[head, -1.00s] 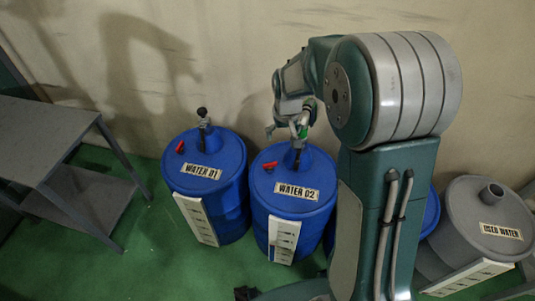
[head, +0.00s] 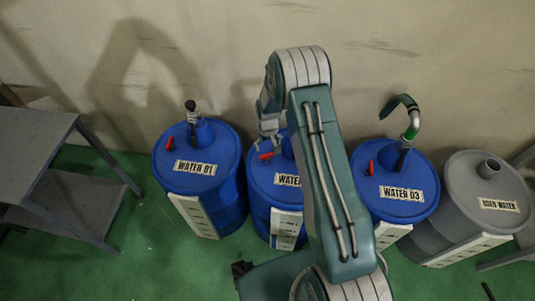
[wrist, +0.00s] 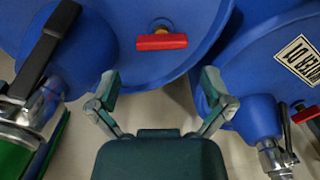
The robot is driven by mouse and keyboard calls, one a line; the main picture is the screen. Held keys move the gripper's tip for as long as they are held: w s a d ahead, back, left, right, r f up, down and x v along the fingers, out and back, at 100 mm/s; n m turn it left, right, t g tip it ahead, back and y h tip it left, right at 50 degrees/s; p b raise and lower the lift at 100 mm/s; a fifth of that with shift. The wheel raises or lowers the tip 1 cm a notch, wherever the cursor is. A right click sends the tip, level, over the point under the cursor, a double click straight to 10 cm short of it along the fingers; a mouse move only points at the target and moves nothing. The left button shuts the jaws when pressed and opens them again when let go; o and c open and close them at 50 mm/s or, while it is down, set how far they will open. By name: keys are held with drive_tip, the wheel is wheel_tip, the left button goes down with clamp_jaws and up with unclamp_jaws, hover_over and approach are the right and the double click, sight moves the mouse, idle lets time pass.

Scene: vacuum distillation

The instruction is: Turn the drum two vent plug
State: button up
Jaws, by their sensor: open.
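The drum two vent plug is a red bar handle (wrist: 162,41) on a yellowish base, on top of the blue drum in the wrist view (wrist: 120,22). In the head view the red plug (head: 266,156) shows on the drum labelled WATER, number partly hidden (head: 262,188), between WATER 01 and WATER 03. My gripper (wrist: 159,82) is open and empty, its two fingers spread below the plug in the wrist view, apart from it. In the head view my gripper (head: 268,135) is just above the plug in the picture. My arm hides the right part of this drum.
A black-levered valve with a green hose (wrist: 45,50) stands left of the plug. WATER 01 (head: 197,168), WATER 03 (head: 401,192) and the grey USED WATER drum (head: 484,203) stand alongside. A grey table (head: 35,150) is at left. The wall is behind.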

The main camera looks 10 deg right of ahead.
sight(267, 155)
wheel_tip(267, 155, down, 6)
drive_tip(key=shift+a+f, duration=0.1)
drive_tip(key=shift+a, duration=0.05)
drive_tip(key=c, duration=0.8)
